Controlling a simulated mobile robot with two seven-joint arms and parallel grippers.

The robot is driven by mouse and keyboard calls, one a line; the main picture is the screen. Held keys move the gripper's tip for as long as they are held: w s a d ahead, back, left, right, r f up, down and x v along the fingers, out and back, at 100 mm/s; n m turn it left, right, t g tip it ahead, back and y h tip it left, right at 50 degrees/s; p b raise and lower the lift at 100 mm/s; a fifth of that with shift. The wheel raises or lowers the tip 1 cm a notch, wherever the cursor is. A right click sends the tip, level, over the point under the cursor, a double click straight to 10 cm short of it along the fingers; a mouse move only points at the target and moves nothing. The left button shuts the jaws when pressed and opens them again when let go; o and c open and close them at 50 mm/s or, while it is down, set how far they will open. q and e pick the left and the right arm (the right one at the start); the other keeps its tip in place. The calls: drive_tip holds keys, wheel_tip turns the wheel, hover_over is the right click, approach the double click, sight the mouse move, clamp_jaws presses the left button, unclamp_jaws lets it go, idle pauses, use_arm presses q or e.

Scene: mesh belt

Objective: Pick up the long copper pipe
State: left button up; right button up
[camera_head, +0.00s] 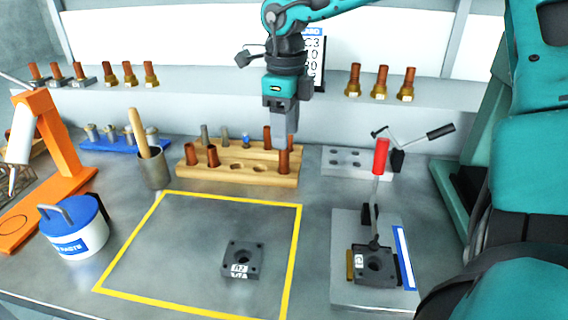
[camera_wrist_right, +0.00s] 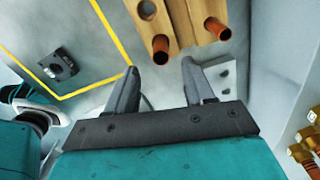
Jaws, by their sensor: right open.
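Several copper pipes stand upright in a wooden rack (camera_head: 225,178). One copper pipe (camera_head: 284,163) is at the rack's near right end and shows in the right wrist view (camera_wrist_right: 160,50). Another copper pipe (camera_head: 291,139) is behind it, partly hidden by my gripper, and shows in the right wrist view (camera_wrist_right: 217,29). Two more copper pipes (camera_head: 212,156) stand at the rack's left. I cannot tell for sure which is the long one. My right gripper (camera_head: 285,124) points down above the rack's right end, open and empty (camera_wrist_right: 162,72). My left gripper is not in view.
A grey plate with holes (camera_head: 335,170) lies right of the rack. A red-handled clamp (camera_head: 380,158) stands at the front right. A cup with a wooden stick (camera_head: 153,172) is left of the rack. The yellow-framed area holds one dark block (camera_head: 242,258).

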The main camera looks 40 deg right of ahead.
sight(283, 154)
drive_tip(key=f, duration=0.5)
drive_tip(key=shift+w+f, duration=0.2)
drive_tip(key=shift+f, duration=0.2)
clamp_jaws()
